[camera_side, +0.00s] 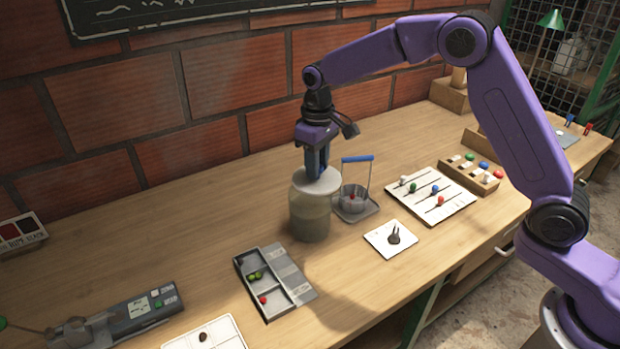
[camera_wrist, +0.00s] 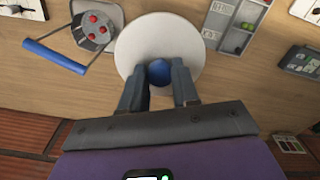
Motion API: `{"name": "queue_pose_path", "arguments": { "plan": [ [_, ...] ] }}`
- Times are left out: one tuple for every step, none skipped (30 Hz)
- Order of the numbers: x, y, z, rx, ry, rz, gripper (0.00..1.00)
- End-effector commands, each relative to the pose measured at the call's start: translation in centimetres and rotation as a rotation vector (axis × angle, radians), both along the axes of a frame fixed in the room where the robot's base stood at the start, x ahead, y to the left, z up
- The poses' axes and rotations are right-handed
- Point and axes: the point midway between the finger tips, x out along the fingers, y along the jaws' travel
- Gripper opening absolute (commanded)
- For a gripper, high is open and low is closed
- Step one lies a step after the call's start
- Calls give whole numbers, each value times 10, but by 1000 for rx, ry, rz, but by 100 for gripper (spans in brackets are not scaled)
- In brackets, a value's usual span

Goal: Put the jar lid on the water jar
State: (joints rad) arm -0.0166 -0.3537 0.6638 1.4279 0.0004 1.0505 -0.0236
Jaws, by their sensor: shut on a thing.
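The water jar (camera_side: 311,215) is a translucent grey-green cylinder standing on the bench. The jar lid (camera_side: 316,180) is a pale round disc at the jar's mouth; it looks level, but I cannot tell whether it is fully seated. In the wrist view the lid (camera_wrist: 160,42) has a blue knob (camera_wrist: 158,73) and hides the jar beneath. My gripper (camera_side: 317,168) points down over the jar, shut on the lid's knob. The fingertips also show in the wrist view (camera_wrist: 158,84) on both sides of the knob.
A small pail with a blue handle (camera_side: 358,158) stands close right of the jar. A slider board (camera_side: 430,195) and a white card (camera_side: 376,240) lie further right. A grey compartment tray (camera_side: 290,262) lies in front. The brick wall is behind.

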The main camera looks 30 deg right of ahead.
Motion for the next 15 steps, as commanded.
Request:
{"name": "queue_pose_path", "arguments": {
  "plan": [
    [5, 1, -7, -1, 2, 0, 0],
    [7, 2, -10, -1, 2, 0, 0],
    [10, 3, -13, 0, 0, 0, 0],
    [11, 3, -15, 0, 0, 0, 0],
    [13, 4, -16, 0, 0, 0, 0],
    [14, 4, -17, 0, -1, 0, 0],
    [15, 4, -18, 0, -1, 0, 0],
    [15, 5, -19, 0, -1, 0, 0],
    [16, 5, -20, 0, -1, 0, 0],
    [17, 5, -21, 0, 0, 0, 0],
    [18, 5, -23, 0, 0, 0, 0],
    [20, 6, -26, 0, 0, 0, 0],
    [20, 6, -30, 0, 1, 0, 0],
    [20, 6, -34, -1, 2, 1, 0],
    [19, 6, -40, -1, 3, 1, 0]
  ]
}}
